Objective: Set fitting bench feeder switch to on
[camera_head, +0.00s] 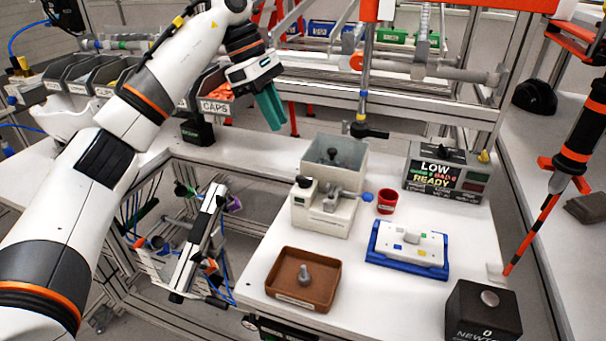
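A pale feeder unit (312,218) stands on the white bench, with a clear-walled hopper (348,178) behind it. A small grey lever-like part (333,196) shows on top of the unit; it may be the switch, and I cannot read its setting. My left gripper (271,110) has green fingers and hangs above and to the left of the hopper, apart from it. Its fingers look close together, with nothing seen between them, but the angle hides whether they meet. My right gripper is not in view.
A brown tray (272,290) with a grey part, a red cup (386,203), a blue-edged fixture (376,253), a display box (472,178) and a black block (470,322) stand on the bench. Grey bins (60,75) line the left back. A black-and-orange tool hangs at right.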

